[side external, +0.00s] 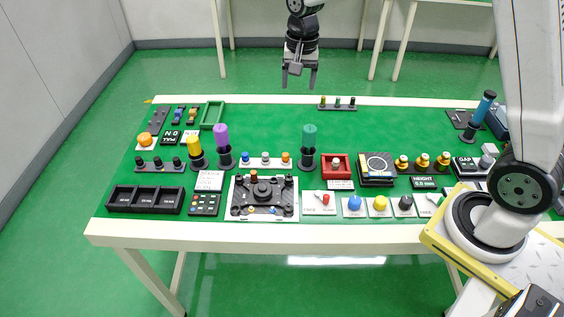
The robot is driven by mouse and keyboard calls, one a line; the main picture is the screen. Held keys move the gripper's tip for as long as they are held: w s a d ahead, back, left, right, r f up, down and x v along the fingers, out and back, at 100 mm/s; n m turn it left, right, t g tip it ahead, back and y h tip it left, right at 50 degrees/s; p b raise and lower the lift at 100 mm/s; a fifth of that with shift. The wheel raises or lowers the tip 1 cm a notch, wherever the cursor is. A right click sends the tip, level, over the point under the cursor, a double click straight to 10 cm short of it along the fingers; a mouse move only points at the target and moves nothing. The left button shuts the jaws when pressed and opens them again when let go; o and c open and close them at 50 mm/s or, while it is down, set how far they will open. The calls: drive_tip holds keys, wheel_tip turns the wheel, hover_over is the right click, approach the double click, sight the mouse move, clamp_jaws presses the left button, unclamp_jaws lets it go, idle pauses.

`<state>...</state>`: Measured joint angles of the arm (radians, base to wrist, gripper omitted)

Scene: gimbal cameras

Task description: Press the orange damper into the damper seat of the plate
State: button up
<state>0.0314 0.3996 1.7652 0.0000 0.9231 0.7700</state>
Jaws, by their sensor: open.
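My gripper (299,80) hangs open and empty past the table's back edge in the picture, well apart from the objects. Small orange and blue spots show along the plate's front. I cannot tell which plate feature is the damper seat.
A tall green cylinder (309,137) and a purple one (221,134) flank the rack. A yellow cylinder (194,146) stands further left. A red tray (336,165) is to the right. Several buttons line the front edge. The green mat (262,120) is largely clear behind.

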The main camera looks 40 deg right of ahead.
sight(285, 155)
drive_tip(key=w+f+m, duration=0.1)
drive_tip(key=w+m, duration=0.2)
drive_tip(key=w, duration=0.2)
drive_tip(key=shift+g, duration=0.3)
drive_tip(key=f, duration=2.6)
drive_tip(key=shift+s+d, duration=0.25)
clamp_jaws()
